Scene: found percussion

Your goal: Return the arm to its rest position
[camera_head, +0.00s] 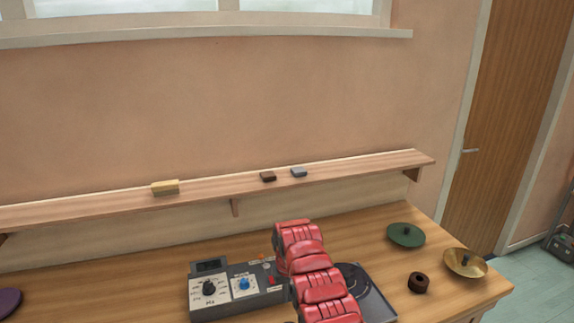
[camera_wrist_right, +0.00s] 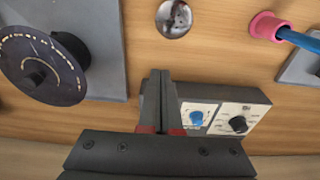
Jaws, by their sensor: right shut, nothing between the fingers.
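My right arm (camera_head: 312,275), with red segments, rises from the bottom of the head view in front of the workbench. It hides part of the control box and of the turntable-like device. In the right wrist view my right gripper (camera_wrist_right: 160,78) is shut and empty, its dark fingers pressed together. It appears over the bench beside the grey control box (camera_wrist_right: 240,97). My left gripper is not in view.
The workbench (camera_head: 370,232) holds the control box (camera_head: 262,302), turntable device (camera_head: 378,305), green disc (camera_head: 406,236), brass cymbal (camera_head: 464,264), dark ring (camera_head: 418,283) and purple disc (camera_head: 8,301). A pink cup (camera_wrist_right: 266,26) shows in the wrist view. A wall shelf (camera_head: 225,186) holds small blocks.

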